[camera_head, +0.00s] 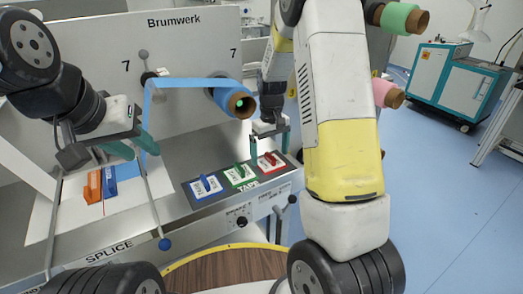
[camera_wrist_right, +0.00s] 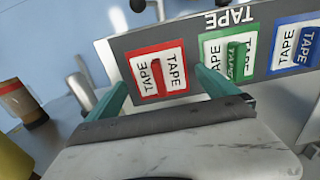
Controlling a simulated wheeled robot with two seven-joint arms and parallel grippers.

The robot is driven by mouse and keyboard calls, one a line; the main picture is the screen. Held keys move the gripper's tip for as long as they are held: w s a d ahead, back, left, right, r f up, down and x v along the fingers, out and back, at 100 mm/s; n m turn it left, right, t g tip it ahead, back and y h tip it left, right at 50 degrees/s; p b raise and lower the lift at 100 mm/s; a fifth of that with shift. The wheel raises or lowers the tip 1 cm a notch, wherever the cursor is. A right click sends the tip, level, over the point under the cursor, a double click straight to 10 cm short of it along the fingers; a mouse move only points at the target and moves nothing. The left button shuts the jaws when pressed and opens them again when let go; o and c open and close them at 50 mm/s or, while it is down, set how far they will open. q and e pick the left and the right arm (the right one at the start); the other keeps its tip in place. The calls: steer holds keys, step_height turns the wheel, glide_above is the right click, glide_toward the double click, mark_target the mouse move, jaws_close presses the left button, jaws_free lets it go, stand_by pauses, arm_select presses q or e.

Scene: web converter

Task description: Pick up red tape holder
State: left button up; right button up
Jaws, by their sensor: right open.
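The red tape holder (camera_head: 267,159) is a small upright red piece on a red-bordered TAPE label at the right end of a grey strip. It also shows in the right wrist view (camera_wrist_right: 157,80). My right gripper (camera_head: 270,147) is open over it, with one teal finger on each side in the right wrist view (camera_wrist_right: 159,76). Whether the fingers touch it or how high they are, I cannot tell. My left gripper (camera_head: 143,150) is open at the left, near the blue web and a metal rod.
The grey strip (camera_head: 222,197) also bears green (camera_head: 240,172) and blue (camera_head: 207,184) tape holders, left of the red one. A blue roll (camera_head: 224,97) hangs above. Orange and blue pieces (camera_head: 102,184) lie on the left table. A ball-ended lever (camera_head: 165,243) stands in front.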

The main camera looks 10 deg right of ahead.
steer(key=shift+f, duration=0.65)
steer(key=c, duration=1.4)
steer(key=shift+c, duration=0.2)
steer(key=shift+r, duration=0.1)
